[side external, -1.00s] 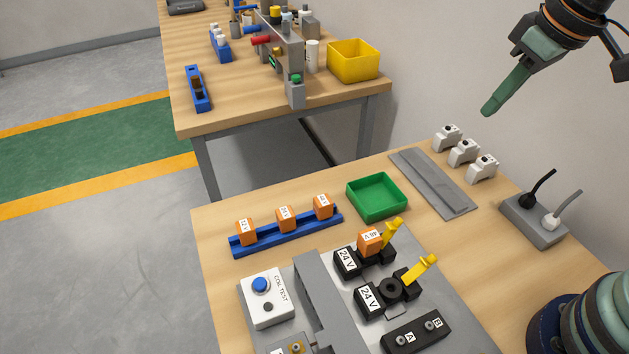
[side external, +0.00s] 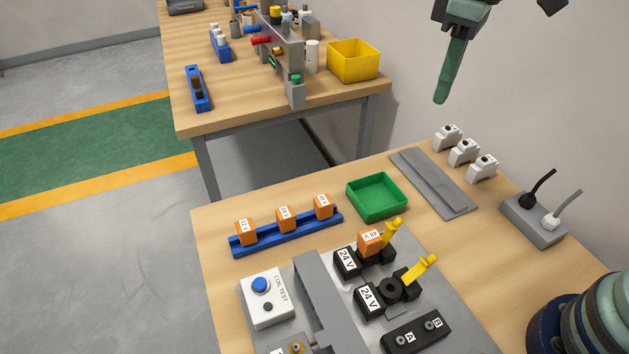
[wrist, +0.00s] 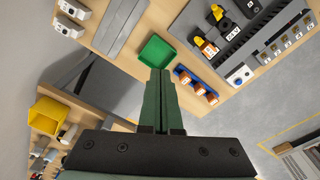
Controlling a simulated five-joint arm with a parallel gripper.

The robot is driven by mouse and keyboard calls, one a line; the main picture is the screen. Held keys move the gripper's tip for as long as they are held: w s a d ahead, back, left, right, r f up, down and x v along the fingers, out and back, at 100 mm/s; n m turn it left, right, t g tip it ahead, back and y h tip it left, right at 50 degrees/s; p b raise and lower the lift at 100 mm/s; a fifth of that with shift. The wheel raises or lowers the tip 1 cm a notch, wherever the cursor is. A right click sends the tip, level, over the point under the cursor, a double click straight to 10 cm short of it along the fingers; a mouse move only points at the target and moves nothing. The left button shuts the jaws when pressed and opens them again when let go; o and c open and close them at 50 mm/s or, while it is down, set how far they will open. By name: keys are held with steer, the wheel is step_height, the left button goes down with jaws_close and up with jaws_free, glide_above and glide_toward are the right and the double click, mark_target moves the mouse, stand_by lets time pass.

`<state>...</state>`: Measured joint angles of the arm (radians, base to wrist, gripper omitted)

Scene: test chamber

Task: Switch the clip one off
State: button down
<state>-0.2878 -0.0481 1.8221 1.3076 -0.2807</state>
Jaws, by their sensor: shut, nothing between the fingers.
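My gripper (side external: 441,99) is shut and empty, pointing down in the air above the back of the near bench. It also shows in the wrist view (wrist: 160,75). Which thing is the clip one is not marked. Three small white devices (side external: 464,152) stand in a row by the wall, below and right of my gripper; their switch positions are too small to tell. Two black 24 V sockets (side external: 368,298) have raised yellow clips, one behind (side external: 392,234) and one in front (side external: 421,269). The rear socket holds an orange block (side external: 369,241); the front one holds none.
A flat grey rail (side external: 435,183) and a green tray (side external: 377,197) lie below my gripper. A blue rack (side external: 287,233) holds orange blocks. A coil test box (side external: 267,297) and a grey box with cables (side external: 533,222) flank the work. A yellow bin (side external: 353,61) stands on the far bench.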

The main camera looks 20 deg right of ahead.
steer(key=w+a+f+n+g+h, duration=0.1)
steer(key=a+f+n+g+h, duration=0.45)
steer(key=a, duration=0.85)
steer(key=n+t+y, duration=0.1)
steer(key=n+y, duration=0.1)
steer(key=y, duration=0.1)
glide_toward(391, 224)
steer(key=w+a+x, duration=0.1)
steer(key=x, duration=0.4)
steer(key=shift+s+d+f+m, duration=0.25)
steer(key=shift+s+d+f, duration=0.35)
steer(key=shift+s, duration=0.1)
steer(key=shift+d+t, duration=0.25)
steer(key=shift+d, duration=0.2)
steer(key=shift+d+f+y, duration=0.15)
steer(key=shift+d+f, duration=0.05)
steer(key=shift+d, duration=0.3)
steer(key=shift+d+f+y, duration=0.1)
steer(key=shift+d+f, duration=0.05)
steer(key=shift+d, duration=0.4)
steer(key=shift+a, duration=0.1)
